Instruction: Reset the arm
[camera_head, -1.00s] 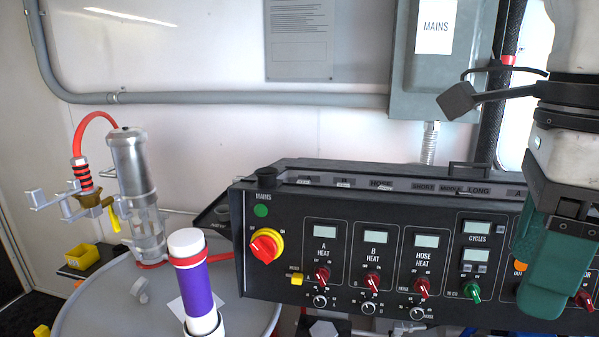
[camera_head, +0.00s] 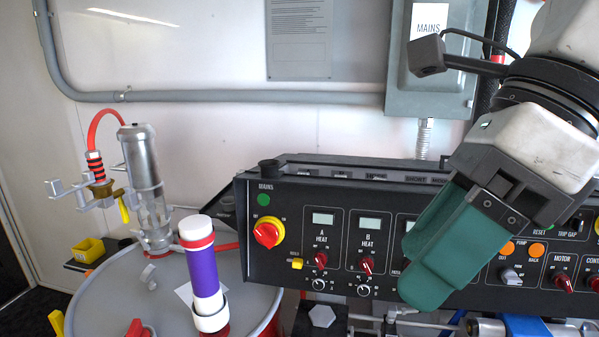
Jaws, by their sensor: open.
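My gripper (camera_head: 414,262), with green fingers, hangs in front of the control panel (camera_head: 340,265) on the right side of the view. It is open and empty, its fingers pointing down and to the left. The fingers hide the hose heat and cycles part of the panel. My white and black wrist (camera_head: 525,140) is above and to the right of them. I cannot tell how far the fingers are from the panel face.
A drum (camera_head: 110,295) at the left carries a metal pump (camera_head: 145,185) and a purple-and-white cylinder (camera_head: 203,275). A grey mains box (camera_head: 430,75) is on the wall behind my wrist.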

